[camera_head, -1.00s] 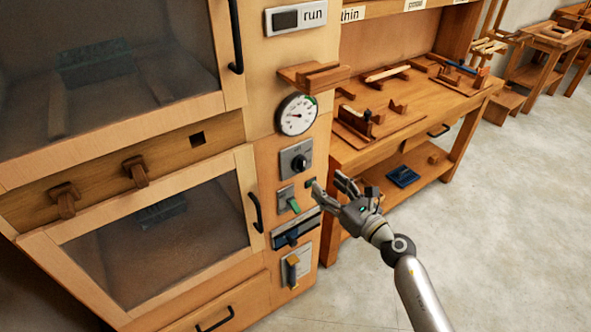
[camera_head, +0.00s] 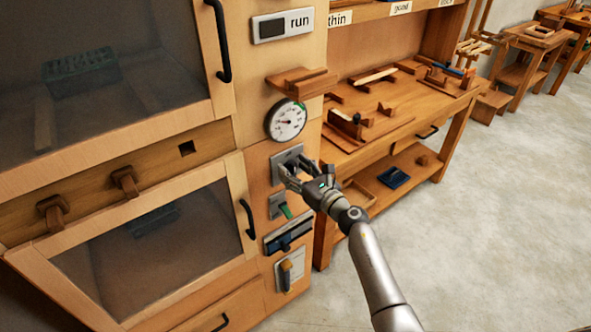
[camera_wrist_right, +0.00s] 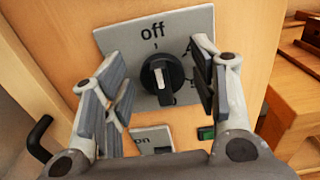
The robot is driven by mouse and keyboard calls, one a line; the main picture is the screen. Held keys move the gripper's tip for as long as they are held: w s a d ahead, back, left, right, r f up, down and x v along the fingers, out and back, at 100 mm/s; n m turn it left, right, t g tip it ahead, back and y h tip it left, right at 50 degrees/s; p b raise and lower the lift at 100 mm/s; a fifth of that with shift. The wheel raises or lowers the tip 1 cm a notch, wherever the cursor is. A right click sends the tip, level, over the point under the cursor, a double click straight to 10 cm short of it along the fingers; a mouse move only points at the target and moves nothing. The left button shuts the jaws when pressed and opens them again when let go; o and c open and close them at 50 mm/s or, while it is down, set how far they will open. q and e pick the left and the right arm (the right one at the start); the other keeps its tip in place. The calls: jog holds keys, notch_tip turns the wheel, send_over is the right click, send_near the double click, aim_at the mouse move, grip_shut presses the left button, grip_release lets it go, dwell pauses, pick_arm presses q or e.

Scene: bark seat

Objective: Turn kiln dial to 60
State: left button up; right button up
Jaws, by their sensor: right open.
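The kiln dial (camera_wrist_right: 162,77) is a round black knob with a white pointer line on a grey plate (camera_wrist_right: 112,38) marked "off" at the top. The white line lies near the "off" side, by the plate's upper tick. In the head view the dial plate (camera_head: 279,160) is partly hidden behind my right gripper (camera_head: 290,176). In the right wrist view my right gripper (camera_wrist_right: 160,95) is open, with one finger on each side of the dial and gaps between the fingers and the knob. My left gripper is not in view.
A round gauge (camera_head: 286,121) and a wooden ledge (camera_head: 301,83) are above. A workbench (camera_head: 400,120) stands to the right.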

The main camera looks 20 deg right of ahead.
jog(key=c, duration=0.9)
